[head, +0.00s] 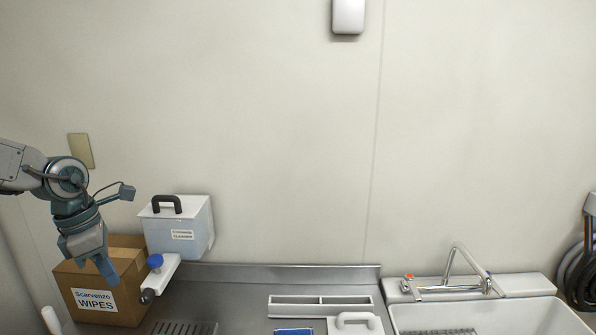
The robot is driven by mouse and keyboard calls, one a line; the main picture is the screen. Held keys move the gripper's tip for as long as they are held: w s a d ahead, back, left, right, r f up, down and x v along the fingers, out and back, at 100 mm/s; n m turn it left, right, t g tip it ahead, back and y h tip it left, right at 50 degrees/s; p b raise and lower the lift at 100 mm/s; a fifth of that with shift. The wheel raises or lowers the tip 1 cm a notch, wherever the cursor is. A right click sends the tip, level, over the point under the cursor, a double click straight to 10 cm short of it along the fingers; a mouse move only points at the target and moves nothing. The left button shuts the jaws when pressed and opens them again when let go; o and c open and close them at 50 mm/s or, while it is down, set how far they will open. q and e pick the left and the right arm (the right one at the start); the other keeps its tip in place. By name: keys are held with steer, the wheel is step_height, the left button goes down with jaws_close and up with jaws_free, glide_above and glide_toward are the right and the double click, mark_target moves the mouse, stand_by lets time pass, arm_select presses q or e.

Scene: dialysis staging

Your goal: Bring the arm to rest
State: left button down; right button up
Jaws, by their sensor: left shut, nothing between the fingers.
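My left gripper (107,271) comes in from the left and points down. It is shut with nothing in it. In the picture it overlaps the upper part of a brown cardboard box labelled "Scarvenzo WIPES" (92,299); I cannot tell whether it touches the box. My right gripper is not in view.
A white canister with a black handle (190,232) stands right of the box, with a blue-capped white fitting (156,262) before it. A divided white tray (320,301) and a white-handled item (354,323) lie on the steel counter (240,290). A sink (510,318) with a tap (462,270) is at right.

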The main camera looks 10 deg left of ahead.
arm_select(q)
steer(key=w+d+f+n+t+h, duration=0.1)
steer(key=d+f+n+t+h, duration=0.15)
steer(key=f+n+t, duration=0.3)
steer(key=w+d+f+n+t+h, duration=0.1)
steer(key=f+n+t+h, duration=0.3)
steer(key=n, duration=0.2)
steer(key=s+a+f+n+t+y, duration=0.25)
steer(key=f+n+y, duration=0.2)
steer(key=n, duration=0.45)
steer(key=s+a+f+n+t+y, duration=0.1)
steer(key=s+f+n+t+y, duration=0.2)
steer(key=f+n, duration=0.45)
steer(key=s+d+f+n+g+y, duration=0.1)
steer(key=s+d+f+n+g, duration=0.6)
steer(key=s, duration=0.3)
steer(key=s+d+f+n+g+y, duration=0.1)
steer(key=s+d+f+n+g, duration=0.5)
steer(key=s+n, duration=0.4)
step_height(320, 180, down, 31)
steer(key=a, duration=0.2)
steer(key=s+a+f+g, duration=0.1)
steer(key=s+f, duration=1.6)
steer(key=s, duration=0.1)
steer(key=shift+s+f+g, duration=0.3)
steer(key=shift+s+f, duration=0.1)
